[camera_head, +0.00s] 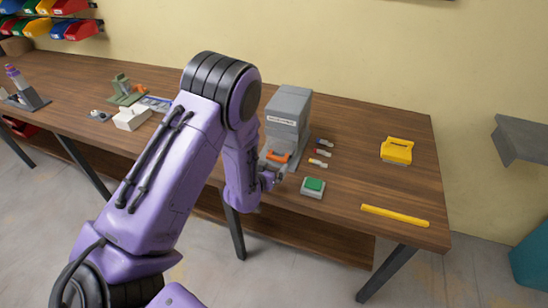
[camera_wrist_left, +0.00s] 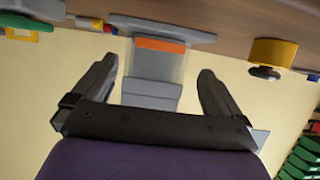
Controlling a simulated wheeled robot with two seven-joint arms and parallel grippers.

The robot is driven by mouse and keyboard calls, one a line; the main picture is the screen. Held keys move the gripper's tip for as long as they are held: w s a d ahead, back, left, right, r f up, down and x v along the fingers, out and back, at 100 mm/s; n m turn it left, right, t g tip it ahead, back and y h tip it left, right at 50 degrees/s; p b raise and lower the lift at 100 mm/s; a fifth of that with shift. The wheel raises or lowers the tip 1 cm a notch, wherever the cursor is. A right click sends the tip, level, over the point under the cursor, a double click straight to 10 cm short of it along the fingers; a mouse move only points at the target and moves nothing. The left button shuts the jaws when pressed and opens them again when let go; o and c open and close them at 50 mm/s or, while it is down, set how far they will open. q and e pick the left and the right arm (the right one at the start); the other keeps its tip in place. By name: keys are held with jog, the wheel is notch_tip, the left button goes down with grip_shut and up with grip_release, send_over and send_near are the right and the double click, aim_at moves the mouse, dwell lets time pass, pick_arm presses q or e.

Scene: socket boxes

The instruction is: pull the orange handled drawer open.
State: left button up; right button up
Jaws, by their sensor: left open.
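The grey box machine (camera_head: 289,115) stands on the wooden table, with the orange handle (camera_head: 278,155) low on its front. My left gripper (camera_head: 270,181) is in front of the handle, close to it, and my arm partly covers the machine's left side. In the left wrist view, my gripper (camera_wrist_left: 158,66) is open with its two fingers spread. The orange handle (camera_wrist_left: 160,44) shows as a strip in line with the gap between them, just beyond the tips. The fingers look empty. Contact with the handle cannot be made out. My right gripper is not in view.
A green button on a white base (camera_head: 313,187) sits right of the gripper. Several small coloured pieces (camera_head: 319,155) lie beside the machine. A yellow block (camera_head: 397,150) and a yellow bar (camera_head: 394,215) lie at the right. A white box (camera_head: 131,119) stands left of my arm.

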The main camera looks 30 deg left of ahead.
aim_at(276, 158)
pick_arm(q)
jog(key=x, duration=0.5)
jog(key=shift+w+a+f+p, duration=0.15)
jog(key=shift+w+p, duration=0.1)
jog(key=shift+p, duration=0.15)
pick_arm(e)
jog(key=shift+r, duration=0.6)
